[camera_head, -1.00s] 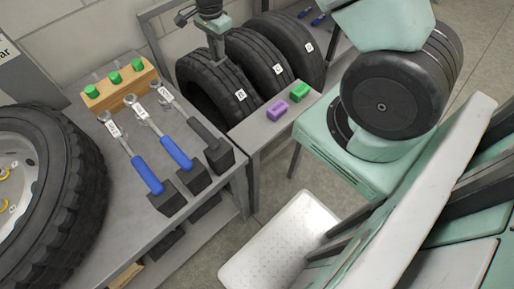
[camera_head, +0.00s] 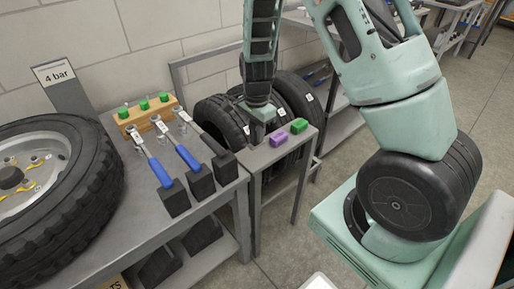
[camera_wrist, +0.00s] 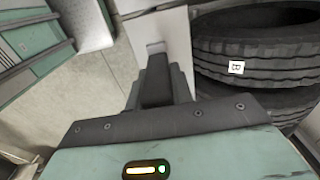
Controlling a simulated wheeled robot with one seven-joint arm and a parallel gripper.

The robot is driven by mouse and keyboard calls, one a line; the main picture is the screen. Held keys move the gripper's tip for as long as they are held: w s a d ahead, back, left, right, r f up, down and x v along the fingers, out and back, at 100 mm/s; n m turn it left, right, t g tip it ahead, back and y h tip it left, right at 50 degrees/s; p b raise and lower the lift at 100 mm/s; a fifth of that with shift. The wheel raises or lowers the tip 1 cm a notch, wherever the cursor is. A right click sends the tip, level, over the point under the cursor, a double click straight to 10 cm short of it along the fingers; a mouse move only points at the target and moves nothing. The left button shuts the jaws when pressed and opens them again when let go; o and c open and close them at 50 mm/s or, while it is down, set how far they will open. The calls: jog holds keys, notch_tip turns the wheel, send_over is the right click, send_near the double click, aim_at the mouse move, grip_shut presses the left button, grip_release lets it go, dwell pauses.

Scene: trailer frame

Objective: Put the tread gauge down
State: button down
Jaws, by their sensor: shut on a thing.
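My gripper (camera_head: 258,130) points down near the left rear of a small grey side table (camera_head: 254,158), beside the tyres. It also shows in the wrist view (camera_wrist: 156,60), with the pale table behind its dark fingers. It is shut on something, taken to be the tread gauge. The held piece is mostly hidden behind the fingers, so its shape and any contact with the table cannot be told. A purple block (camera_head: 279,139) and a green block (camera_head: 298,126) lie on the table, right of my gripper.
Tyres stand behind the side table, one labelled B (camera_wrist: 236,67). The workbench (camera_head: 125,215) at left holds a large wheel (camera_head: 95,185), blue-handled tools (camera_head: 160,172), and a wooden block (camera_head: 143,118) with green knobs. Bare tabletop shows at the side table's front left.

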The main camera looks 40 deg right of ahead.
aim_at(254, 145)
jog(key=shift+f, duration=2.3)
jog(key=shift+f, duration=0.1)
jog(key=c, duration=1.2)
grip_release()
jog(key=shift+c, duration=0.2)
